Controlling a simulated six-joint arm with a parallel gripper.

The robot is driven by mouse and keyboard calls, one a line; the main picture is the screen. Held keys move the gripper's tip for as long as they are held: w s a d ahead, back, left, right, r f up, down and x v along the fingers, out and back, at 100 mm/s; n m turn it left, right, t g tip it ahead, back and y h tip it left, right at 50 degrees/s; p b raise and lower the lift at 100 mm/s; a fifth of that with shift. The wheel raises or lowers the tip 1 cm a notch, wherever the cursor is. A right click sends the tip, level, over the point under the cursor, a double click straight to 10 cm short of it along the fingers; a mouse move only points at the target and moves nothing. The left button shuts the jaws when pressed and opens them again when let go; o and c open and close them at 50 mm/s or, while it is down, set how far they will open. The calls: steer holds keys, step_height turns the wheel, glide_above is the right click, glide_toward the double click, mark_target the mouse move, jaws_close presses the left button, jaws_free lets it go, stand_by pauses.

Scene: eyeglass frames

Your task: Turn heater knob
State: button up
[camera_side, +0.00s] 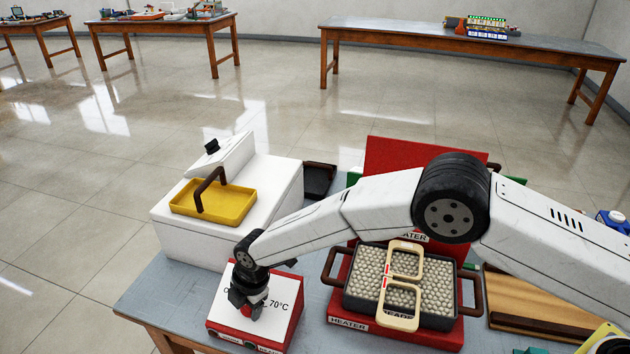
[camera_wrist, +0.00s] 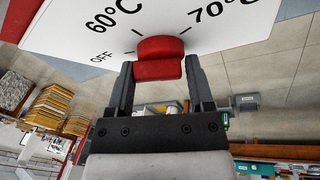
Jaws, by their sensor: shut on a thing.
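The red heater knob (camera_wrist: 159,58) sits on a white dial face (camera_wrist: 80,35) marked OFF, 60°C and 70°C in the wrist view. My gripper (camera_wrist: 158,80) is shut on the knob, one finger on each side. The knob's exact pointing direction is hard to tell. In the side view my gripper (camera_side: 250,300) reaches down onto the white sloped face (camera_side: 283,292) of the red control box (camera_side: 273,337) and mostly hides the knob. The red heater (camera_side: 347,322) stands to the right, with a dark tray of pale beads (camera_side: 365,272) on it.
An eyeglass frame (camera_side: 404,252) lies across the beads. A white box (camera_side: 265,185) with a yellow tray (camera_side: 187,201) stands behind the control box. A wooden board (camera_side: 540,305) is at the right. My arm passes above the heater. Bare table (camera_side: 170,290) shows at the left.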

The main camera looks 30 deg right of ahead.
steer(key=shift+w+r+n, duration=0.2)
steer(key=shift+w+n, duration=0.15)
steer(key=shift+n, duration=0.15)
steer(key=o, duration=1)
steer(key=shift+g, duration=0.3)
steer(key=shift+o, duration=1)
steer(key=shift+s+f, duration=0.1)
steer(key=shift+s, duration=0.05)
steer(key=shift+s, duration=0.1)
steer(key=shift+s+d+r, duration=0.1)
steer(key=shift+d+r, duration=0.1)
steer(key=shift+r, duration=1.1)
steer(key=shift+s+d+r, duration=0.1)
steer(key=shift+d+r, duration=0.05)
steer(key=shift+r, duration=1.15)
steer(key=shift+s+d+r, duration=0.1)
steer(key=shift+d+r, duration=0.1)
steer(key=shift+r, duration=1.1)
